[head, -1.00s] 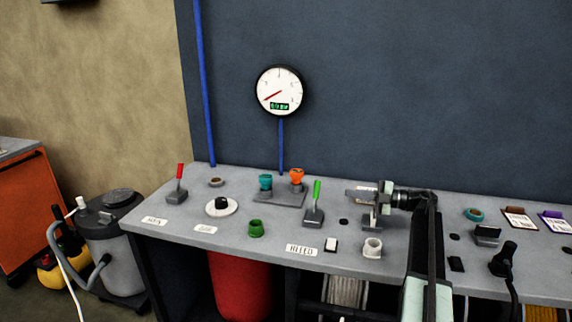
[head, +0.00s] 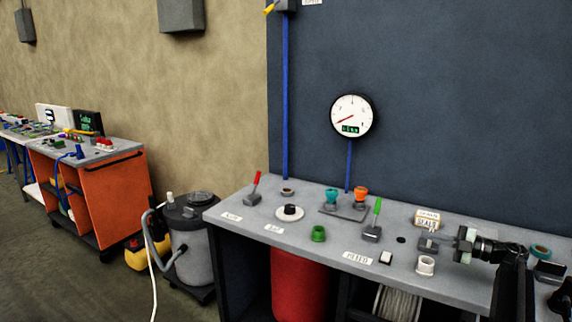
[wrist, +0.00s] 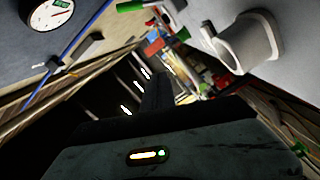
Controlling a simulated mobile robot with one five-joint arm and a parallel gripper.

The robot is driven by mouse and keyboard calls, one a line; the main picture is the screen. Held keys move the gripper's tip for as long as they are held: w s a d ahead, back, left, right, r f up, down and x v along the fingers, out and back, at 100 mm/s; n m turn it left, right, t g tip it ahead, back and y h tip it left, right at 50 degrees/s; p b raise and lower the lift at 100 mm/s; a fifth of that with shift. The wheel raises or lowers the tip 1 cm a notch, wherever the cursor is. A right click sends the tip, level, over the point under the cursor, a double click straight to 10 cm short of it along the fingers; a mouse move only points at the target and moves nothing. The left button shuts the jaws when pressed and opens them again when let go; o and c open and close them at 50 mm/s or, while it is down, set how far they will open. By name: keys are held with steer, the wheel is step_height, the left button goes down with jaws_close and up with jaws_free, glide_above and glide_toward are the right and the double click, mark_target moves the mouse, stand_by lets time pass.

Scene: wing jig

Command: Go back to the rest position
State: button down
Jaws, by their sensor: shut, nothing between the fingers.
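My gripper (head: 440,243) is at the right of the head view, over the grey bench (head: 262,217), with its fingers pointing left. It is shut, with nothing held. In the wrist view a dark finger (wrist: 157,92) reaches up from my wrist body, and the gap between the fingers is hard to make out.
The bench carries a red lever (head: 254,187), a green lever (head: 375,222), teal (head: 332,196) and orange (head: 361,194) fittings, and a white cup (head: 426,265). A gauge (head: 352,116) hangs above. A vacuum (head: 194,240) and orange cart (head: 105,195) stand left, beside open floor.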

steer(key=w+a+r+n+g+y+p, duration=0.1)
steer(key=w+a+r+p, duration=0.15)
steer(key=a, duration=0.85)
steer(key=w+a+r+n+g+y+p, duration=0.1)
steer(key=a+r+g+y, duration=0.15)
steer(key=a, duration=0.85)
steer(key=w+a+r+m+t+h+p, duration=0.2)
steer(key=w+a+r+m+t+h, duration=0.4)
steer(key=a+r+m+t, duration=0.55)
steer(key=s+d+f+m+g+h+p, duration=0.1)
steer(key=s+d+f+m+g+h, duration=0.25)
steer(key=f+m+h, duration=0.55)
steer(key=s+d+f+m+g+h+p, duration=0.1)
steer(key=s+d+f+m+g+h, duration=0.35)
steer(key=f, duration=0.85)
steer(key=s+a+f+g, duration=0.1)
steer(key=s+f+g, duration=0.2)
steer(key=s, duration=0.4)
steer(key=s+a+f+m+g, duration=0.1)
steer(key=s+a+f+g, duration=0.1)
steer(key=s, duration=0.6)
steer(key=s+a+f+g+y, duration=0.1)
steer(key=s+f+g, duration=0.3)
steer(key=s+f, duration=0.2)
steer(key=shift+s+a+b, duration=0.15)
steer(key=shift+s+b, duration=0.15)
steer(key=shift+s, duration=0.45)
